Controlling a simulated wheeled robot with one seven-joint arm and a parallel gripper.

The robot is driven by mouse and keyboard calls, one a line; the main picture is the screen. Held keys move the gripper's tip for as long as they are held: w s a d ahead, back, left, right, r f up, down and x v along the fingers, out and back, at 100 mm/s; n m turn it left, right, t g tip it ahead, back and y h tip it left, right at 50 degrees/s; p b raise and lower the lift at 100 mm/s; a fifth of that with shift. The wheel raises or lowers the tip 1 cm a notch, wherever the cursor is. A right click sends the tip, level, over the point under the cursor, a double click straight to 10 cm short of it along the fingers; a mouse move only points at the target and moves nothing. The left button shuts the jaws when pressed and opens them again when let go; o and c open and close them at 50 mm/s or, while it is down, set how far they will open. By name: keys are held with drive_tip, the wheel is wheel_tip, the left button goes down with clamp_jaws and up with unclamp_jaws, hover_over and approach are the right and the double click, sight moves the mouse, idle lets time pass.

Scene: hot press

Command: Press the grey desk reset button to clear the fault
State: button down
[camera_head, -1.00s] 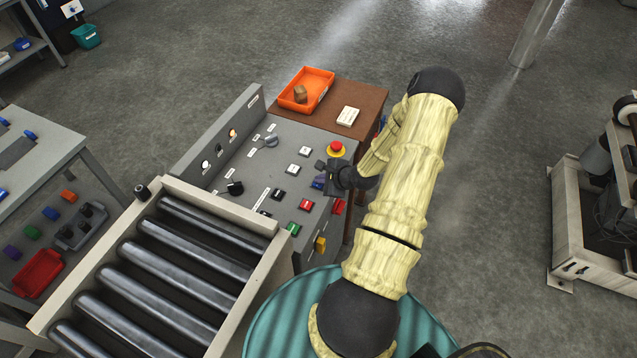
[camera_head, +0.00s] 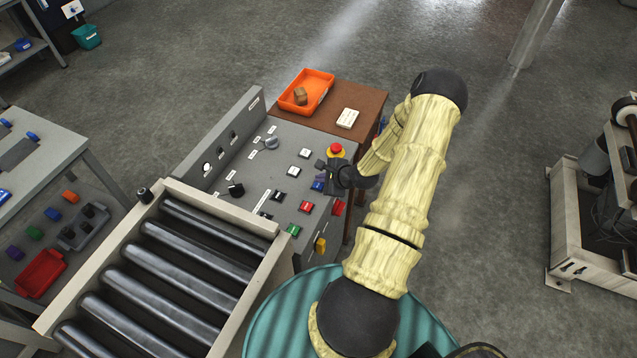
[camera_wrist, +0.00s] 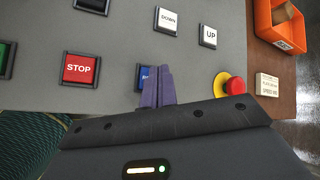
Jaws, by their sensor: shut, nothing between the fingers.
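The grey desk (camera_head: 318,139) carries several push buttons. A blue button (camera_head: 317,186) sits near its right side, and it also shows in the wrist view (camera_wrist: 146,74) with part of a white label. My gripper (camera_head: 323,179) is shut and empty, pointing down at the blue button. In the wrist view its purple fingertips (camera_wrist: 158,75) overlap the right part of the blue button and hide it. I cannot tell whether they touch it or how far it is pressed. The lamps on the desk's back panel look dark, except a white one (camera_head: 207,167).
A red emergency stop (camera_head: 336,149) stands close to my gripper, right of the blue button in the wrist view. The red STOP button (camera_wrist: 80,69) and the white DOWN (camera_wrist: 167,20) and UP (camera_wrist: 208,36) buttons are nearby. A roller conveyor (camera_head: 190,270) adjoins the desk's front.

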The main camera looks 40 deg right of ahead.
sight(321, 187)
wheel_tip(321, 187, up, 5)
drive_tip(key=p, duration=0.4)
drive_tip(key=shift+p, duration=0.35)
idle(0.5)
